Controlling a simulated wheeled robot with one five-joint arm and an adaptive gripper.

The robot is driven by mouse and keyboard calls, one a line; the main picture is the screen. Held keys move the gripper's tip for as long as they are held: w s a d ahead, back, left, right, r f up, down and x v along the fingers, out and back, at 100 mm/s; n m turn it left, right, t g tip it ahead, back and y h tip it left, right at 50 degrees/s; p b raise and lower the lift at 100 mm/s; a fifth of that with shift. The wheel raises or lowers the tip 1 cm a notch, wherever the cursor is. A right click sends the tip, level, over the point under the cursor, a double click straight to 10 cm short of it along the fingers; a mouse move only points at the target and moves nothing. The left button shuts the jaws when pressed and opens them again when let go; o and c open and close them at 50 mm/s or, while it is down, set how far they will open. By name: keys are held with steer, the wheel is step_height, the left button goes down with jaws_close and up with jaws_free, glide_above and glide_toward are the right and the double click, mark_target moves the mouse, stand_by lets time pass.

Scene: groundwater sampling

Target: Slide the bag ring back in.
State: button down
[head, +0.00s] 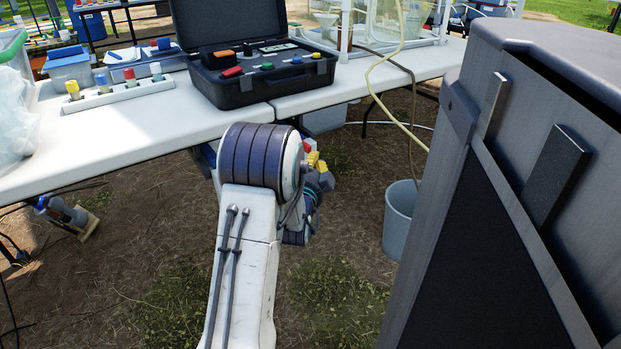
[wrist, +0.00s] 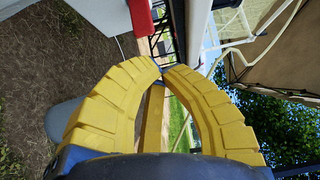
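I cannot make out a bag ring in either view. My gripper (wrist: 163,70) has two curved yellow fingers, and their tips come together in the wrist view with nothing clearly held between them. A yellow bar shows behind the gap between the fingers. In the head view my gripper (head: 319,166) is small and mostly hidden behind my arm, below the front edge of the tables. A tall grey housing (head: 490,165) with a dark front panel and a slot under its top stands close at the right, apart from my gripper. A crumpled clear plastic bag (head: 14,115) is at the left edge.
White tables (head: 130,122) cross the scene and carry an open black case (head: 268,92), a bottle rack (head: 120,92) and a clear tank (head: 385,20). A grey bucket (head: 400,222) stands on the ground. A red-topped white box (wrist: 137,18) is near my fingers.

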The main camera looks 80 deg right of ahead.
steer(key=a, duration=0.7)
steer(key=shift+w+p, duration=0.25)
steer(key=shift+p, duration=0.2)
steer(key=shift+a, duration=0.1)
steer(key=w+a+r+n+t+y+p, duration=0.35)
steer(key=w+a+r+n+p, duration=0.35)
steer(key=w, duration=0.5)
steer(key=w+a+r+n+t+y+p, duration=0.25)
steer(key=w+r+n+t+p, duration=0.2)
steer(key=w+r+p, duration=0.6)
steer(key=w+a+r+n+y+p, duration=0.4)
steer(key=w+a+n, duration=0.3)
steer(key=w+a, duration=0.3)
steer(key=a+r+n+y+p, duration=0.2)
steer(key=a+r+n+p, duration=0.25)
steer(key=a, duration=0.35)
steer(key=a+r+n+y+p, duration=0.3)
steer(key=a+r+n+p, duration=0.15)
steer(key=a, duration=0.45)
steer(key=s+a+r+n+g+y+p, duration=0.3)
steer(key=s+a+r+n+p, duration=0.6)
steer(key=a, duration=0.4)
steer(key=shift+s+a+r+p, duration=0.25)
steer(key=shift+s+r+p, duration=0.35)
steer(key=shift+s, duration=0.3)
